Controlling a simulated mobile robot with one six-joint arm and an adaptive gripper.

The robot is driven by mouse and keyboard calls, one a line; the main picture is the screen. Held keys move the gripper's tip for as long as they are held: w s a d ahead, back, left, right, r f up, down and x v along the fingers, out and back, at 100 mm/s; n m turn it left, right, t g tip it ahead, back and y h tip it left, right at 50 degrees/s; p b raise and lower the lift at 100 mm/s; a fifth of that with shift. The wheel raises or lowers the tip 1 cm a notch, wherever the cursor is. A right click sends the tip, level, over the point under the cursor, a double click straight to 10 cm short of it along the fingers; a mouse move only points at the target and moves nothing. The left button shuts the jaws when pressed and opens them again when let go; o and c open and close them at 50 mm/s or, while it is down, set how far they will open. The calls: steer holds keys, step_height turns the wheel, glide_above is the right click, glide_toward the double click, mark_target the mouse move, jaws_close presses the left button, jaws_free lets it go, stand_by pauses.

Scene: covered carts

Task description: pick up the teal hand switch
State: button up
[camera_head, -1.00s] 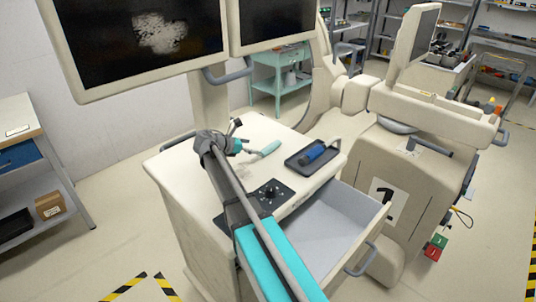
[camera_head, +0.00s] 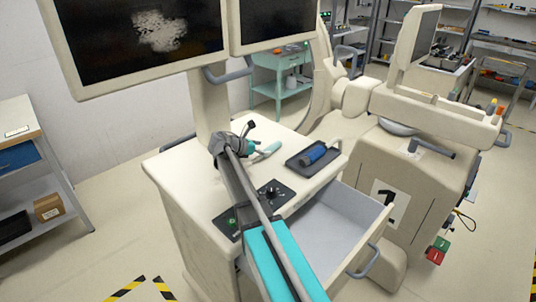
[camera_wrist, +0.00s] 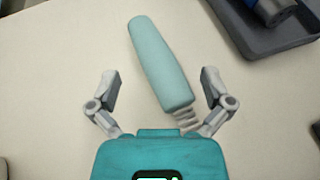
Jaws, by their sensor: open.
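The teal hand switch (camera_wrist: 160,65) lies on the white cart top in the wrist view, tilted, with a grey coiled cord stub at its near end. My gripper (camera_wrist: 158,92) is open, with one finger on each side of the switch's lower half and a visible gap to both. Nothing is held. In the head view the switch (camera_head: 267,149) shows just beyond my gripper (camera_head: 256,137), partly hidden by it.
A dark tray (camera_head: 301,170) with a blue cylindrical object (camera_head: 314,153) stands right of the switch. A black control panel (camera_head: 268,193) lies nearer on the cart top. An open drawer (camera_head: 330,225) juts out at the front right. Monitors (camera_head: 140,45) stand behind.

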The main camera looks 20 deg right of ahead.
steer(key=shift+x, duration=1.25)
steer(key=c, duration=1.1)
